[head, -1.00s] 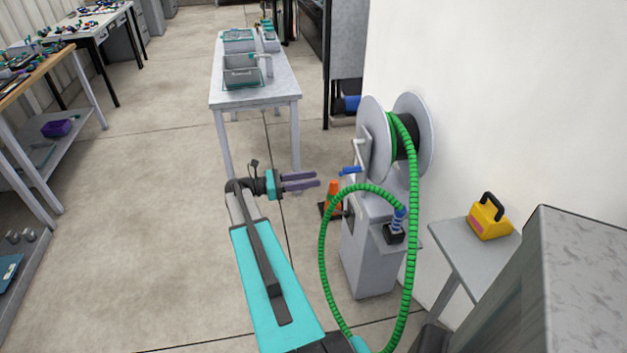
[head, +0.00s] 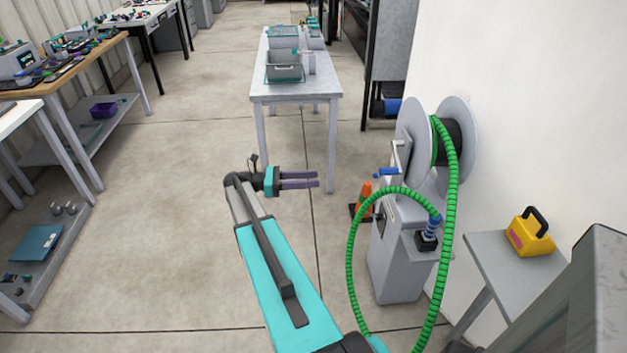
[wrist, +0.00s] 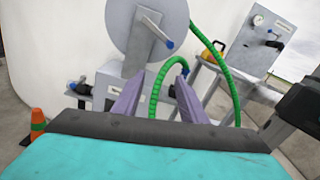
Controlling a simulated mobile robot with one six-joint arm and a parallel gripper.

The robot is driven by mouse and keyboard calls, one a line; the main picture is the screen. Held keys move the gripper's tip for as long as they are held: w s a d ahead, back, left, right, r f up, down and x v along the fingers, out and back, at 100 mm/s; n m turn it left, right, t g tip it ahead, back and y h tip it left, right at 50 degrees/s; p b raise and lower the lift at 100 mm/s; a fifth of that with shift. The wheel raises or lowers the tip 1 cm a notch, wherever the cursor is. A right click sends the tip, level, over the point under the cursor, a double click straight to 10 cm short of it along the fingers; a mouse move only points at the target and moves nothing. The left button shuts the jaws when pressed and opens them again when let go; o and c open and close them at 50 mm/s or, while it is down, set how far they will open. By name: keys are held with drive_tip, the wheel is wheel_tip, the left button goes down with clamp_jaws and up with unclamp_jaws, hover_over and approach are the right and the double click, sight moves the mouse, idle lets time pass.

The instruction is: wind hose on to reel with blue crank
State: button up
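The reel (head: 411,128) has pale grey discs and stands on a grey cabinet by the white wall; it also shows in the wrist view (wrist: 133,28). A crank with a blue handle (head: 385,172) sits on its left face; the blue handle shows in the wrist view (wrist: 170,44). The green hose (head: 452,200) passes over the drum, hangs down and loops up to a blue fitting (head: 433,227). My gripper (head: 318,180) is open and empty, left of the crank and apart from it. Its purple fingers (wrist: 156,100) stand apart below the reel in the wrist view.
An orange cone (head: 364,196) stands just left of the cabinet. A small table with a yellow box (head: 531,232) is at the right. A grey table with bins (head: 296,88) stands beyond my gripper.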

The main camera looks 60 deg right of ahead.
drive_tip(key=shift+a, duration=0.1)
drive_tip(key=c, duration=0.7)
drive_tip(key=shift+s+a+f, duration=0.15)
drive_tip(key=shift+f, duration=0.15)
clamp_jaws()
drive_tip(key=s+a+f+m+t+y+p, duration=0.2)
drive_tip(key=a+f+m+t+y+p, duration=0.3)
drive_tip(key=a+f+m, duration=0.65)
drive_tip(key=s+d+r+m+t+y+p, duration=0.1)
drive_tip(key=s+d+r+m, duration=0.4)
drive_tip(key=r, duration=0.6)
drive_tip(key=s+d+r+m+t+y+p, duration=0.1)
drive_tip(key=s+d+r+m+t+p, duration=0.1)
drive_tip(key=s+d+r+m, duration=0.4)
drive_tip(key=s+d+r+m+t+y+p, duration=0.1)
drive_tip(key=s+d+r+m+t, duration=0.3)
drive_tip(key=d+r+m, duration=0.7)
wheel_tip(320, 180, up, 6)
drive_tip(key=s+m+p, duration=0.1)
drive_tip(key=s+m, duration=0.1)
drive_tip(key=m, duration=0.2)
drive_tip(key=shift+y, duration=0.3)
drive_tip(key=shift+m, duration=0.25)
